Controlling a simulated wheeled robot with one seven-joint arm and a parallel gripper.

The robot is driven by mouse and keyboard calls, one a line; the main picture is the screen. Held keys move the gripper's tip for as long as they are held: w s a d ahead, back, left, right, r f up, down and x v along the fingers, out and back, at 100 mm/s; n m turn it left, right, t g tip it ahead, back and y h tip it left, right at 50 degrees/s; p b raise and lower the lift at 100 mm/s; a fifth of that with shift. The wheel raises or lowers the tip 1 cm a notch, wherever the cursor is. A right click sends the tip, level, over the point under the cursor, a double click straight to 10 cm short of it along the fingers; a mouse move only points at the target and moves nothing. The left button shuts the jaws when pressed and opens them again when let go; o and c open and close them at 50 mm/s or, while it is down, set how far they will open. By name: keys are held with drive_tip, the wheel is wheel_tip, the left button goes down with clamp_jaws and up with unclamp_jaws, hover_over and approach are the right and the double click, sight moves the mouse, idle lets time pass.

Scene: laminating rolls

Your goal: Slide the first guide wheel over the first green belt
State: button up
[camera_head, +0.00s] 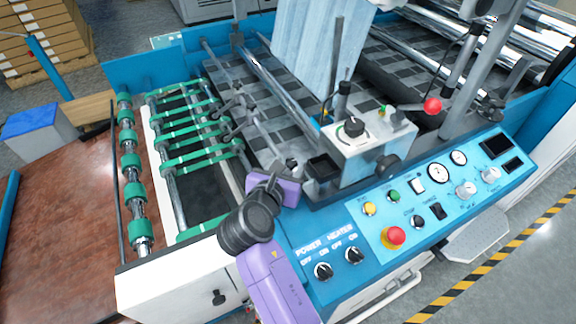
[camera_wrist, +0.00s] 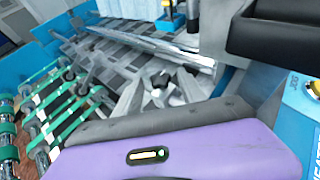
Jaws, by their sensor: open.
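Several green belts (camera_head: 197,155) run across metal rollers on the left part of the machine; they also show at the left of the wrist view (camera_wrist: 72,118). Small dark guide wheels (camera_head: 229,132) on arms sit along a rod at the belts' right ends. I cannot tell which wheel or belt is the first. My gripper, at the end of my purple arm, is beyond the machine's near edge, right of the nearest belt; its fingertips are hard to make out in the head view. In the wrist view my gripper (camera_wrist: 160,82) is open with nothing held between the grey fingers.
A blue control panel (camera_head: 432,197) with knobs and a red button lies right of my arm. A white box with a black knob (camera_head: 352,140) and a black tray (camera_head: 322,167) stand close to my gripper. A green-ringed roller (camera_head: 130,165) lies left of the belts.

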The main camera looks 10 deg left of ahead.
drive_tip(key=shift+s, duration=0.1)
drive_tip(key=v, duration=0.7)
drive_tip(key=shift+s+r, duration=0.15)
drive_tip(key=shift+s, duration=0.15)
